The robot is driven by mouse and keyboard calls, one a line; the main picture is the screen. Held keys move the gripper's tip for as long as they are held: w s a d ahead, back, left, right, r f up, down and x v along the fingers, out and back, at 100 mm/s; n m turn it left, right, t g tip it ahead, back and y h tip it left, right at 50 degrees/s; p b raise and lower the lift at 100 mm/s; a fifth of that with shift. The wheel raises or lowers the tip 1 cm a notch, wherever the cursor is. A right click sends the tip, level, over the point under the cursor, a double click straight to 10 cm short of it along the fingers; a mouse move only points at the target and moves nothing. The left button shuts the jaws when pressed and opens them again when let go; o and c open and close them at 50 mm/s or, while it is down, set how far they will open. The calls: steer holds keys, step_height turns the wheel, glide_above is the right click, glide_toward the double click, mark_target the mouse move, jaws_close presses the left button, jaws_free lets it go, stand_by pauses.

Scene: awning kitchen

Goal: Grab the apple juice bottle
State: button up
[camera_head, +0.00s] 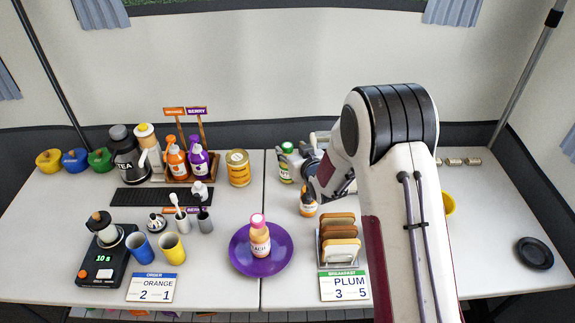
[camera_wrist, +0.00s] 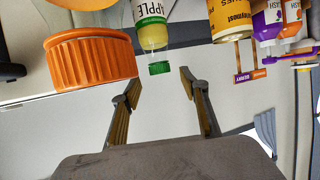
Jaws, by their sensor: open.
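The green cap lies just beyond the fingertips, roughly in line with the gap. The bottle looks apart from the fingers.
A bottle with a ribbed orange cap (camera_wrist: 90,58) is close on the left in the wrist view. A yellow can (camera_head: 238,168) stands left of the apple bottle. A toast rack (camera_head: 338,240) and a purple plate (camera_head: 240,262) with a pink-capped bottle (camera_head: 259,240) are nearer the front.

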mark_target(289, 149)
steer(key=shift+f+x, duration=0.25)
steer(key=shift+x, duration=2.25)
jaws_close()
